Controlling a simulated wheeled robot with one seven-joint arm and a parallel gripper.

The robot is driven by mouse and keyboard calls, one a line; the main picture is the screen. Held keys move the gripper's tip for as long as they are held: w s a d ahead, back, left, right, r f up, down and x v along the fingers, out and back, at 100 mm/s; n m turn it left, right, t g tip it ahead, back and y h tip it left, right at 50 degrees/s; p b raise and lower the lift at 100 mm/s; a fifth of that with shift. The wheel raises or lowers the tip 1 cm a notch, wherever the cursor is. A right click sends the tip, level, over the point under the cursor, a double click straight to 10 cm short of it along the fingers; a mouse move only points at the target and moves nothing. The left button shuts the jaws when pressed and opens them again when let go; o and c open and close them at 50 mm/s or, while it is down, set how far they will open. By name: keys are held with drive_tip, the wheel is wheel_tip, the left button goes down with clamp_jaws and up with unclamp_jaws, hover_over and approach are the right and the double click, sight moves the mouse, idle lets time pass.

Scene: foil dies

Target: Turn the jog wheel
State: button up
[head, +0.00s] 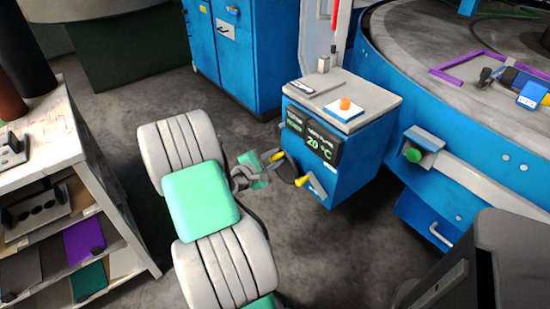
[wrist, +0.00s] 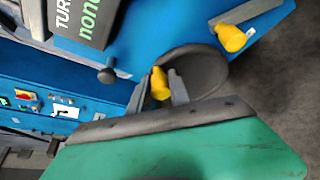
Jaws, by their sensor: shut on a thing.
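The jog wheel is a dark grey disc on the blue control cabinet, seen in the wrist view (wrist: 205,70) and in the head view (head: 286,170). A yellow knob (wrist: 159,84) stands at the wheel's left edge in the wrist view. My gripper (wrist: 161,78) is shut on this knob, with one grey finger on each side. The fingers hide part of the wheel's lower edge. In the head view my gripper (head: 272,158) is at the cabinet's front, where the knob (head: 278,157) shows small.
A yellow-tipped lever (wrist: 231,38) sits just right of the wheel. A dark round button (wrist: 107,75) lies to its left. The cabinet (head: 345,175) carries a display reading 20 °C (head: 318,145). A shelf (head: 100,170) stands left, and a large blue round table (head: 450,110) right.

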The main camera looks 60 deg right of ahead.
clamp_jaws()
idle(0.9)
